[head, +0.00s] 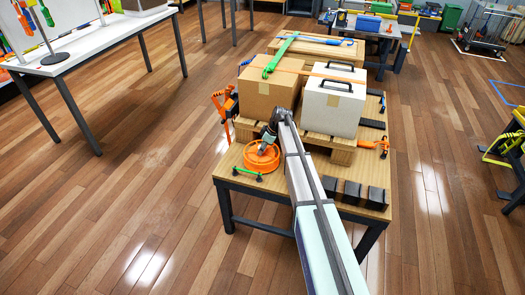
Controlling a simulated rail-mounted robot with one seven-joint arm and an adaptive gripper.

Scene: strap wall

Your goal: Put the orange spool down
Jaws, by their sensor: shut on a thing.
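The orange spool (254,158) is at the front left of the wooden table (225,180), at the end of my arm. My gripper (264,148) is at the spool's middle and shut on it. The fingertips are small and partly hidden by the arm's end. The spool looks flat and very near the table top; I cannot tell whether it touches it.
A green bar (247,174) lies just in front of the spool. A cardboard box (268,95) and a white box (333,105) stand behind on a pallet (338,152). Dark blocks (352,190) sit at the front right. An orange ratchet (222,101) hangs at the left.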

